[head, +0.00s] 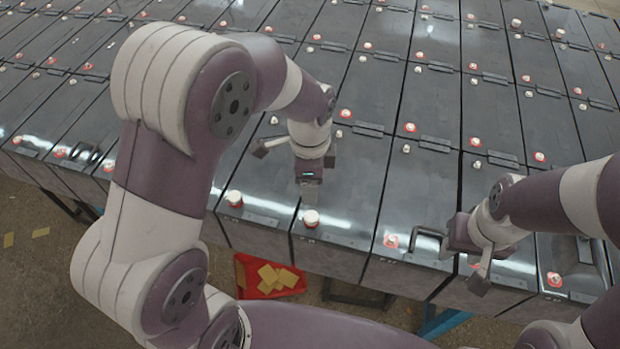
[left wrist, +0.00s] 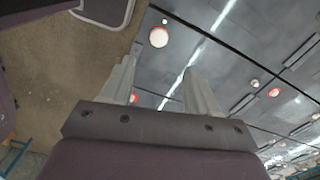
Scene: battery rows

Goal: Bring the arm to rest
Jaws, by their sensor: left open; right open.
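My left gripper (head: 308,188) hangs over the front row of batteries in the head view, close to a red-and-white terminal cap. In the left wrist view its two grey fingers (left wrist: 160,78) stand apart with nothing between them. My right gripper (head: 466,262) is at the right of the head view, over the front edge of the battery row, next to a raised black handle (head: 430,241). It is open, and I see nothing held in it. My left arm crosses the left half of the head view and hides part of the rows.
Long rows of dark batteries (head: 345,218) with red and white terminal caps fill the upper view. A red tray (head: 242,279) with yellow pieces lies below the front edge. More yellow pieces (head: 40,232) lie on the brown floor. Blue supports (head: 446,323) show under the rows.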

